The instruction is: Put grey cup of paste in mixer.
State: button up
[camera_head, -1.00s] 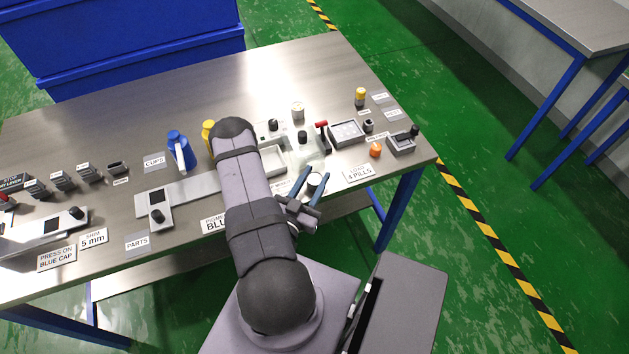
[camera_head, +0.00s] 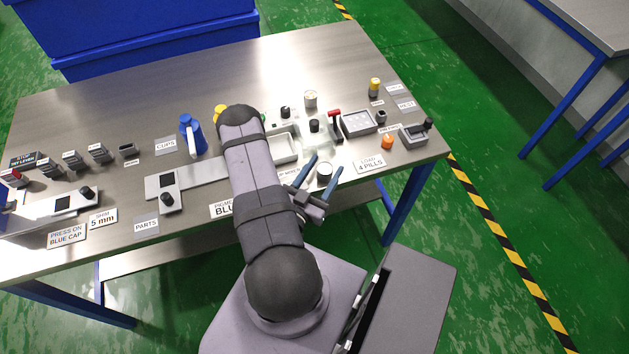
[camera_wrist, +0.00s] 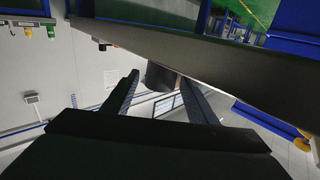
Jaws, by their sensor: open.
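A small grey cup with a pale top (camera_head: 324,171) stands near the front edge of the bench, left of the "LOAD 4 PILLS" label. My gripper (camera_head: 322,172) is open, with its two blue-grey fingers on either side of the cup. In the wrist view a dark grey cylinder (camera_wrist: 160,76), probably this cup, shows between the open fingertips (camera_wrist: 160,85). I cannot tell whether the fingers touch it. No thing is clearly marked as the mixer; a pale machine with a red lever (camera_head: 335,120) stands behind the cup.
A white tray (camera_head: 284,148) lies left of the cup, partly behind my arm. A pill tray (camera_head: 358,123), an orange piece (camera_head: 387,141) and a small grey device (camera_head: 414,135) stand to the right. A blue bottle (camera_head: 192,135) is further left. The back of the bench is clear.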

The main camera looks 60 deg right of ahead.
aim_at(319, 173)
jog(key=a+b, duration=0.1)
jog(key=a, duration=0.1)
jog(key=w+a+b, duration=0.1)
jog(key=a, duration=0.1)
jog(key=shift+a+f, duration=0.2)
jog(key=shift+a, duration=0.15)
jog(key=shift+a+r+b, duration=0.1)
jog(key=shift+a+b, duration=0.4)
jog(key=shift+a, duration=0.45)
jog(key=shift+o, duration=0.4)
